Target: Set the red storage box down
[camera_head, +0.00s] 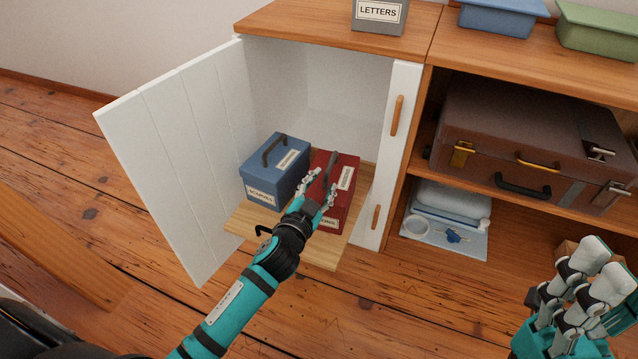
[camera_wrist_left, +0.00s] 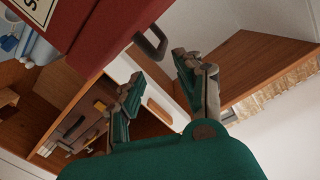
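The red storage box (camera_head: 347,180) has a dark handle and a paper label. It appears to rest upright on the pull-out wooden board (camera_head: 318,252) in the open white cupboard, right of a blue box. My left gripper (camera_head: 321,181) is over its near top side, at the handle. In the left wrist view the fingers of the left gripper (camera_wrist_left: 160,66) are spread with nothing between them, and the handle (camera_wrist_left: 152,43) of the red box (camera_wrist_left: 105,30) is just beyond the tips. My right gripper (camera_head: 588,275) is at the lower right, away from the boxes; its opening is unclear.
The blue box (camera_head: 275,170) stands close beside the red one. The white door (camera_head: 180,150) is swung open on the left. A brown suitcase (camera_head: 530,140) fills the shelf at right. A grey LETTERS box (camera_head: 380,14) is on top. Bare floor lies in front.

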